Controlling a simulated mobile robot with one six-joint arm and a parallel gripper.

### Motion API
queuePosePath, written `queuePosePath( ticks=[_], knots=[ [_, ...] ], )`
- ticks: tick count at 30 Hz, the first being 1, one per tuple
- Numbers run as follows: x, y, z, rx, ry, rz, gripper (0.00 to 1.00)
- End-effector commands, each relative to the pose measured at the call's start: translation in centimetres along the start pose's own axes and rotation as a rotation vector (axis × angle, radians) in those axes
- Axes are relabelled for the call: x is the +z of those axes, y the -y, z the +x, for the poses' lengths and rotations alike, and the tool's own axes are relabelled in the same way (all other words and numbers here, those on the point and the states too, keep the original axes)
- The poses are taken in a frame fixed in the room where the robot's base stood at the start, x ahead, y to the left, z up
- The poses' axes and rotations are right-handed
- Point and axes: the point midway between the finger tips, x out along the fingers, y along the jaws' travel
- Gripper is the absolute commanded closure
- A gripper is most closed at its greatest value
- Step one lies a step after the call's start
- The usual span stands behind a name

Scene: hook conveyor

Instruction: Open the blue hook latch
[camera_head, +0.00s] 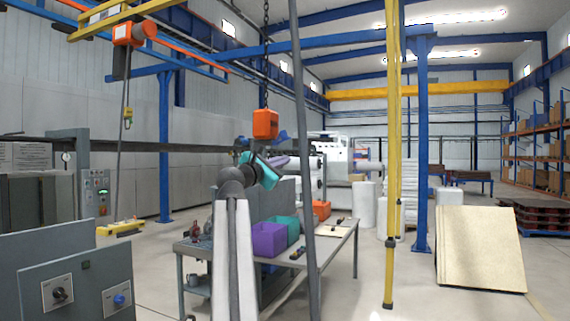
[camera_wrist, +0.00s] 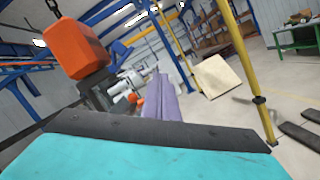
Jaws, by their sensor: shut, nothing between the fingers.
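An orange hoist block (camera_head: 265,124) hangs on a chain; it also shows at upper left in the wrist view (camera_wrist: 78,48). Small blue parts (camera_head: 243,141) show just below it, apparently the blue hook; its latch is too small to make out. My gripper (camera_head: 272,165), with teal and lilac parts, is close below the block and overlaps the hook area in the head view. In the wrist view my gripper (camera_wrist: 160,112) shows a teal part in front and a lilac part behind. It is shut and empty. Contact with the hook cannot be told.
A grey workbench (camera_head: 345,236) stands below with purple (camera_head: 269,240), teal and orange bins. A dark slanting pole (camera_head: 302,130) stands right of my arm. Yellow posts (camera_head: 393,150) and a leaning board (camera_head: 480,248) are further right. Open floor lies between.

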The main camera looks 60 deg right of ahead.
Motion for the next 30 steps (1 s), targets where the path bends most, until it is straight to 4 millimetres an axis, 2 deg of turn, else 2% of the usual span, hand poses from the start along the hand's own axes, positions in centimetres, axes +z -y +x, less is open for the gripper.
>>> queuePosePath(
  ticks=[3, 7, 30],
  knots=[
    [-0.1, 0.3, -1.4, 0.002, -0.001, 0.0, 1.0],
    [0.1, 0.4, -2.0, 0.002, -0.001, -0.001, 1.0],
    [0.1, 0.3, -2.2, 0.002, -0.002, 0.0, 1.0]
  ],
)
